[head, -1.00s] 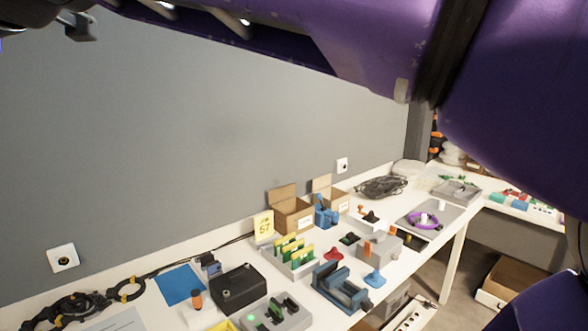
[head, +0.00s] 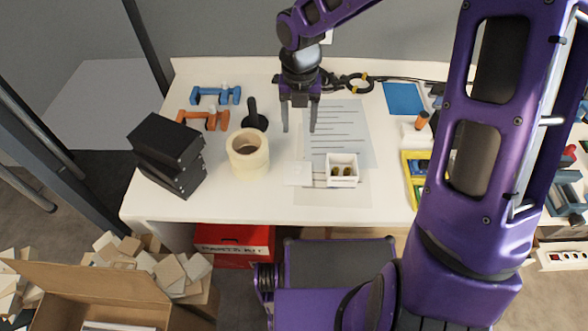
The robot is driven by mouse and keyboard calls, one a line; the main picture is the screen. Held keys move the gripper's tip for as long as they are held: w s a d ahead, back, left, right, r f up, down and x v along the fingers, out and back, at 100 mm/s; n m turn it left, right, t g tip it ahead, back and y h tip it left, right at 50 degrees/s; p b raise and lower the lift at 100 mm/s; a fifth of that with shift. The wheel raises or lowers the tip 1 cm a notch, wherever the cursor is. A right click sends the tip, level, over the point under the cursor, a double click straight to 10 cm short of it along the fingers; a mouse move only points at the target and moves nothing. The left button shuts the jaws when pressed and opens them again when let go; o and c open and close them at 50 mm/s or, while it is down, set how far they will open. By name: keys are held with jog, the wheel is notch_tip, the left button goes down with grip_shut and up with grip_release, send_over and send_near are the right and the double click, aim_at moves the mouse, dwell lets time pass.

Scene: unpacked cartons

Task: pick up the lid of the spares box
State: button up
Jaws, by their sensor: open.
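A small white open box (head: 342,181), which looks like the spares box, stands on the table near its front edge with a few brass-coloured parts inside. A thin white flat piece (head: 298,173) lies just left of the box and looks like its lid; its edges are faint against the pale surface. My gripper (head: 299,129) points down with its two fingers apart and nothing between them. In the picture it is above and behind the flat piece, over the left edge of a printed sheet. Its exact height above the table is unclear.
A tape roll (head: 248,160) and a black-handled tool (head: 254,116) stand left of the gripper. Stacked black boxes (head: 170,155) stand at the table's left end. A yellow tray (head: 411,180) is to the right, partly behind my arm. A red box (head: 235,240) sits below the table.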

aim_at(298, 167)
notch_tip(298, 167, down, 17)
jog(key=b, duration=0.3)
jog(key=shift+a+r+b, duration=0.1)
jog(key=shift+r+b, duration=0.05)
jog(key=shift+b, duration=0.2)
grip_shut()
